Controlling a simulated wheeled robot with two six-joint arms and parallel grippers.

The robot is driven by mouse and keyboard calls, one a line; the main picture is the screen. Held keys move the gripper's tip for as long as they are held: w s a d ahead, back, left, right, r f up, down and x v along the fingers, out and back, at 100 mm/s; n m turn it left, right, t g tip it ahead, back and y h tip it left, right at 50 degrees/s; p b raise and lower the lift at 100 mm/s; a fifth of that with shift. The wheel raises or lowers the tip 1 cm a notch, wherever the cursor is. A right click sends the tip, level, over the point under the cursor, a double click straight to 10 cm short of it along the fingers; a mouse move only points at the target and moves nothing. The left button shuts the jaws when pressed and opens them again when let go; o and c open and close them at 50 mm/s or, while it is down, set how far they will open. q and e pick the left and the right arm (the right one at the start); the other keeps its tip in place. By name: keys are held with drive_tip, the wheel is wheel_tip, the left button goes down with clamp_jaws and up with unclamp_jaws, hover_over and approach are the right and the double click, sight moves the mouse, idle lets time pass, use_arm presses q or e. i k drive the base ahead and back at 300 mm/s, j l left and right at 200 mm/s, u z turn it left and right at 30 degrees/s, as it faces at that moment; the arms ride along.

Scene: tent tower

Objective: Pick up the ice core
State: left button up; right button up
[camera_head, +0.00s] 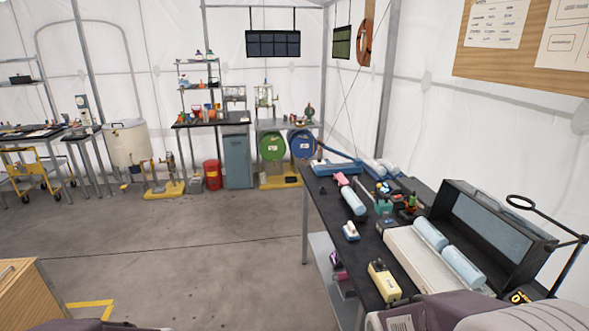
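Pale blue cylinders that look like ice cores are on the black worktable (322,201) at the right. One pale blue cylinder (353,201) lies near the table's left edge. Two more lie end to end on a long white tray or bed in front of a dark open case: the farther cylinder (430,234) and the nearer cylinder (463,267). I cannot tell which one the task means. Neither of my grippers is in view.
A cream box (384,281), a small white-and-blue device (351,231) and the dark case (495,228) crowd the worktable. A wooden cabinet (30,297) stands at lower left. The concrete floor (190,245) between is clear. Barrels (272,147) stand at the back.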

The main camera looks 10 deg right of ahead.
sight(356, 204)
drive_tip(key=i+j+z, duration=0.1)
drive_tip(key=i+z, duration=0.2)
drive_tip(key=i, duration=0.35)
drive_tip(key=i+j+z, duration=0.25)
drive_tip(key=i, duration=0.4)
drive_tip(key=i+j+z, duration=0.3)
drive_tip(key=i, duration=0.3)
drive_tip(key=i+j+z, duration=0.25)
drive_tip(key=i+j, duration=0.3)
